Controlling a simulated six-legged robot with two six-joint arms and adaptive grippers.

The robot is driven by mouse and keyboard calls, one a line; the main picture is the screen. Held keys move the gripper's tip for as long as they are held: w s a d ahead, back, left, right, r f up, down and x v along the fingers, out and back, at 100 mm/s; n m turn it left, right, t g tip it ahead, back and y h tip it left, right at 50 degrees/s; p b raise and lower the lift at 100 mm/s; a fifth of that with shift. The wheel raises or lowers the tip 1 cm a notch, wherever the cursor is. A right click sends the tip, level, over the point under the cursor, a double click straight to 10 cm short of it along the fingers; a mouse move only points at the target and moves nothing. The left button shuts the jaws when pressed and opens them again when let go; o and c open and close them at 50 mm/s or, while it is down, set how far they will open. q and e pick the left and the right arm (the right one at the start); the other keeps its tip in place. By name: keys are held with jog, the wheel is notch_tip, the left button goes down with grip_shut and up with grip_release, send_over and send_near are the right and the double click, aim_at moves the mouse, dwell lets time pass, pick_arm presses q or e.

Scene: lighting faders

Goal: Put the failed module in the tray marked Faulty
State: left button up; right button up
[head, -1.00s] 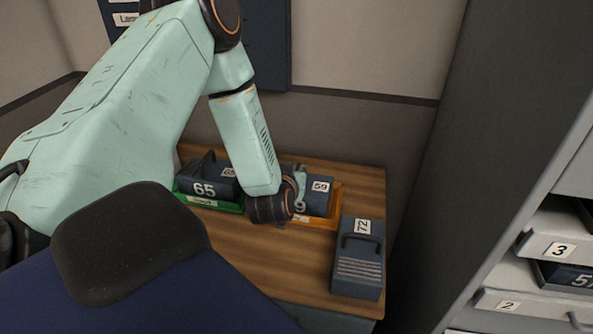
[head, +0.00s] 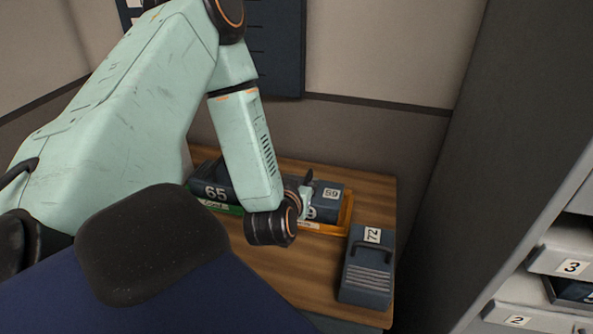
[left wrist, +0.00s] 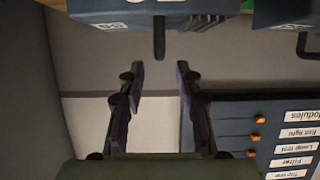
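A dark module numbered 59 (head: 333,204) sits in the orange tray (head: 347,217) on the wooden table. The lettering on that tray's tag is too small to read. My left gripper (head: 306,193) is at the module's left side in the head view. In the left wrist view its two fingers (left wrist: 157,92) are apart. The dark handle (left wrist: 159,38) of the module (left wrist: 97,6) points between them, with a gap on each side. Module 65 (head: 215,191) is in the green tray (head: 222,208). Module 72 (head: 369,270) stands on bare table. My right gripper is not in view.
A grey shelf rack with numbered slots (head: 571,267) stands at the right, beside a dark panel. A labelled dark wall board (head: 273,50) hangs behind the table (head: 265,262). The table's front middle is clear.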

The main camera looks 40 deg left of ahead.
pick_arm(q)
jog(key=shift+v, duration=3)
jog(key=shift+w, duration=0.1)
